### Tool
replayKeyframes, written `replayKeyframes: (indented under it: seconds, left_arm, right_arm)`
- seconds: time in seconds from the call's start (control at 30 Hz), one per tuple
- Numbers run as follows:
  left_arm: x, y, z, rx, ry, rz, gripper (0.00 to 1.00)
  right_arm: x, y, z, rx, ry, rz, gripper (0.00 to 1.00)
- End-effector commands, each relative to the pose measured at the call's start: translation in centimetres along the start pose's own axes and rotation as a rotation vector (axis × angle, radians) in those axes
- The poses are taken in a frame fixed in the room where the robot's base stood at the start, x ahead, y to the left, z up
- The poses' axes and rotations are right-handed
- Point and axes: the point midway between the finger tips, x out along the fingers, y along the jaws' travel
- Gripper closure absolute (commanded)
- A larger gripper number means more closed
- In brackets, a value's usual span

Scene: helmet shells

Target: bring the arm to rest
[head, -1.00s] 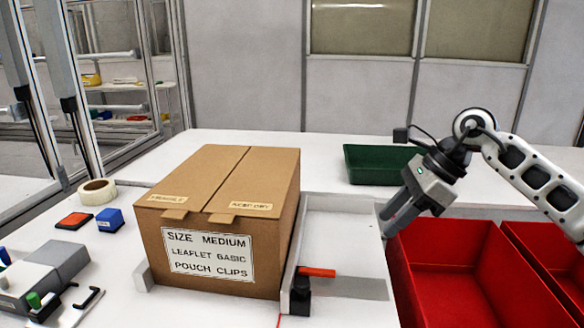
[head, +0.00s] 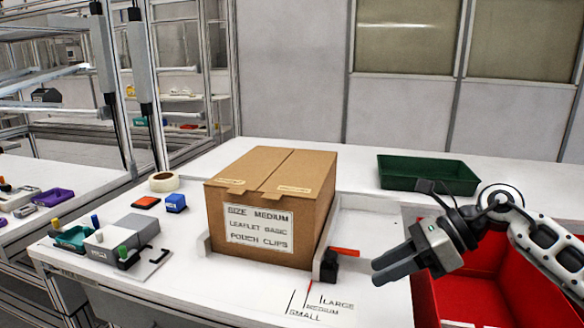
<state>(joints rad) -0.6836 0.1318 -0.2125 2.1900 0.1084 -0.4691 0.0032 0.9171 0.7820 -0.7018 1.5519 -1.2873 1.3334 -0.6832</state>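My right gripper (head: 378,274) is over the right part of the white table (head: 240,302), to the right of a closed cardboard box (head: 318,215). Its two dark fingers point left and lie close together, with nothing seen between them. The gripper is apart from the box. My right arm (head: 540,250) comes in from the right, above a red bin. My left gripper and arm are not in view.
The red bin (head: 450,300) stands at the lower right. A green tray (head: 430,172) is at the back right. A tape roll (head: 163,182), a blue block (head: 176,203) and a grey device (head: 132,236) lie left of the box. The table's front strip is mostly clear.

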Motion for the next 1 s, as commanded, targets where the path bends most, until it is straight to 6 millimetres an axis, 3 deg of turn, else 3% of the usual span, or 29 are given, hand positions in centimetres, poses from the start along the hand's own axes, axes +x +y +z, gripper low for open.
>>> replayKeyframes:
  seconds: [0.1, 0.27, 0.37, 0.47, 0.57, 0.67, 0.8, 0.83, 0.9, 1.0]
  left_arm:
    - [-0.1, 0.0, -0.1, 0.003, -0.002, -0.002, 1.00]
    - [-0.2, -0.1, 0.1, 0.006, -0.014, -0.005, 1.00]
    - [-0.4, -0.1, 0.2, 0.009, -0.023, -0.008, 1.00]
    - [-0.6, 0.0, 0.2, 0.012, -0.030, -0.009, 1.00]
    - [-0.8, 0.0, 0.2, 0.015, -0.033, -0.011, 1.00]
    - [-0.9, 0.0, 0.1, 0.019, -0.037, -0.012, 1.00]
    - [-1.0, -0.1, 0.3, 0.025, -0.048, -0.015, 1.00]
    - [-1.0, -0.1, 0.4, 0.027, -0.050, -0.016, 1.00]
    - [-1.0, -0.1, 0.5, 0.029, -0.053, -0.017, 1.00]
    - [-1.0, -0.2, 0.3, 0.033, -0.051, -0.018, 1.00]
  right_arm:
    - [3.5, 2.4, 1.2, 0.114, -0.171, 0.096, 0.64]
    - [7.0, 5.8, 3.5, 0.402, -0.485, 0.250, 0.64]
    - [8.0, 7.2, 4.5, 0.724, -0.743, 0.368, 0.64]
    - [8.0, 7.0, 3.6, 1.126, -0.994, 0.466, 0.64]
    - [8.0, 6.1, 0.2, 1.570, -1.213, 0.529, 0.64]
    - [8.8, 5.9, -5.8, 2.046, -1.396, 0.552, 0.64]
    - [10.8, 8.4, -14.7, 2.650, -1.569, 0.517, 0.64]
    - [11.1, 9.2, -16.1, -2.621, 1.516, -0.484, 0.64]
    - [11.9, 11.1, -19.0, -2.501, 1.380, -0.402, 0.64]
    - [12.7, 13.1, -21.5, -2.386, 1.257, -0.329, 0.64]
